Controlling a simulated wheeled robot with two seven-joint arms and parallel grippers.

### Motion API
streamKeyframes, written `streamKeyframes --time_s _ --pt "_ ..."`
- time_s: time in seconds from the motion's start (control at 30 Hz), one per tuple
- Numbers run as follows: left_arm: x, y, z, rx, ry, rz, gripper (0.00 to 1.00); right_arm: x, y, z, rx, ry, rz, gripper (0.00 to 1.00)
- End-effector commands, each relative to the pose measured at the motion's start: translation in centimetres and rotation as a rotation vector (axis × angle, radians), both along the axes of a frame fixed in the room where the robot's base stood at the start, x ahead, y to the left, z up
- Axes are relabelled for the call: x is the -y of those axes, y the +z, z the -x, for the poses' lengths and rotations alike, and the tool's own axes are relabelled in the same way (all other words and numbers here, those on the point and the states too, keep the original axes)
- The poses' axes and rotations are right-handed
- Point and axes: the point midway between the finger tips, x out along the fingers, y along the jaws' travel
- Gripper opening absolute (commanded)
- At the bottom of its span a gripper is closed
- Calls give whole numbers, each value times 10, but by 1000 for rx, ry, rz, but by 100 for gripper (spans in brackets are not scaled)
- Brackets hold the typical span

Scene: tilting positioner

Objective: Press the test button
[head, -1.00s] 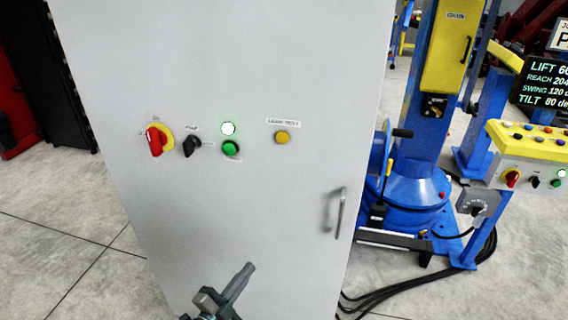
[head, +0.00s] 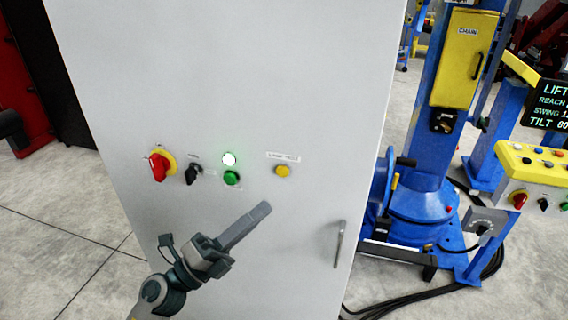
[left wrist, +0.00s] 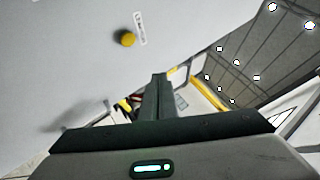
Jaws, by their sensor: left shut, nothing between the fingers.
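The grey cabinet door carries a row of controls in the head view. A yellow button (head: 283,170) sits at the right of the row under a small label that I cannot read surely; it also shows in the left wrist view (left wrist: 127,39). A green button (head: 232,178) sits left of it, below a lit white-green lamp (head: 229,159). My left gripper (head: 264,209) is shut and empty, below the yellow button and apart from it. In the left wrist view its closed fingers (left wrist: 159,80) point forward, right of and below the button. My right gripper is not in view.
A red rotary switch (head: 158,168) on a yellow plate and a black selector (head: 192,175) are left of the green button. A door handle (head: 339,243) stands out at lower right. The blue positioner (head: 418,207) and a control console (head: 540,180) stand right of the cabinet.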

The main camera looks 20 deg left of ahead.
Motion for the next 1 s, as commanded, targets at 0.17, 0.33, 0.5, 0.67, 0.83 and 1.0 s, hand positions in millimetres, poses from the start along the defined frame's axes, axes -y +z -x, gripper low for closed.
streamKeyframes --time_s 0.17,0.33,0.5,0.67,0.83,1.0 --pt "1 6 3 17 -1 -17 0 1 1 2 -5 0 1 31" --pt "1 5 2 16 -1 -15 0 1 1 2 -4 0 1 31" --pt "1 5 1 15 -2 -14 0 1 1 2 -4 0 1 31" --pt "2 5 -4 15 -2 -14 0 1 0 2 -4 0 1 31" --pt "2 5 -17 16 0 -14 0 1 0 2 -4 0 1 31" --pt "3 5 -36 17 -1 -12 0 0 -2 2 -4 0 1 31"
